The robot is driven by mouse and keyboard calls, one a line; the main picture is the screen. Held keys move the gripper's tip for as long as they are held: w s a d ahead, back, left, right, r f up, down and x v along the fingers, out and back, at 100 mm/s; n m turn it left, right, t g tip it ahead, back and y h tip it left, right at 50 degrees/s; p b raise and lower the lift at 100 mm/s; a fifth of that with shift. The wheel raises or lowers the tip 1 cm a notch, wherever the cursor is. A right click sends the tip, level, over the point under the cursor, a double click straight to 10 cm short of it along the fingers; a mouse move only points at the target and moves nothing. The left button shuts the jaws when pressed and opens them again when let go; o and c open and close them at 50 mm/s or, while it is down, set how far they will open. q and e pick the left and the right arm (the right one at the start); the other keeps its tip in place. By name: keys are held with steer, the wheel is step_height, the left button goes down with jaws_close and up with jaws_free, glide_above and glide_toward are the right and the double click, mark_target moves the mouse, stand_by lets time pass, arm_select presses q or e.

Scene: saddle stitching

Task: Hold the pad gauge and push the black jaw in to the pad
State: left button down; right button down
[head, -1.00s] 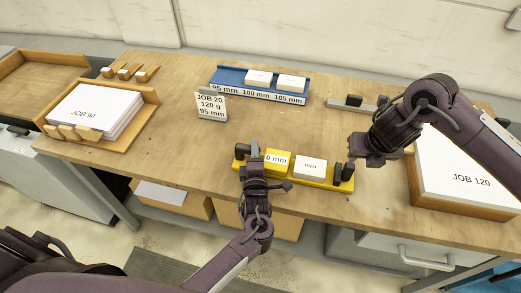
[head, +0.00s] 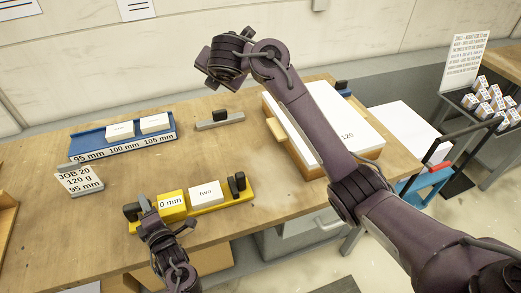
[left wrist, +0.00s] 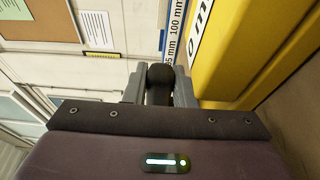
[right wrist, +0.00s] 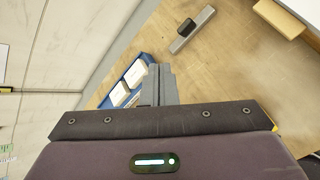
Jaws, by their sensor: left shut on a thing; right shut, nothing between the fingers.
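My left gripper (head: 146,204) is shut on the black knob (left wrist: 160,76) at the gauge's left end. My right gripper (head: 215,58) is raised behind the gauge, shut and empty; its fingers (right wrist: 159,82) show together.
A blue rack (head: 120,146) with two white blocks stands behind the gauge. A sign marked "JOB 20" (head: 79,180) is at left. A grey bar with a black piece (head: 219,121) lies farther back. A paper stack (head: 350,131) sits at right. Bench right of the gauge is clear.

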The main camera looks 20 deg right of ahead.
mark_target(232, 185)
steer(key=s+d+f+m+g, duration=0.5)
steer(key=d+f+m+g, duration=0.3)
steer(key=f, duration=0.5)
steer(key=s+f, duration=0.2)
steer(key=f, duration=0.3)
steer(key=s+f+g+y, duration=0.1)
steer(key=s+f, duration=0.1)
steer(key=f, duration=0.3)
steer(key=s+f+m+g, duration=0.1)
steer(key=s+f, duration=0.1)
steer(key=f, duration=0.3)
steer(key=shift+a+y, duration=0.1)
steer(key=shift+y, duration=0.2)
steer(key=shift+f, duration=0.2)
steer(key=shift+s+a, duration=0.15)
steer(key=shift+a, duration=2)
steer(key=shift+s+a, duration=0.1)
steer(key=shift+a, duration=2.05)
steer(key=shift+d, duration=0.1)
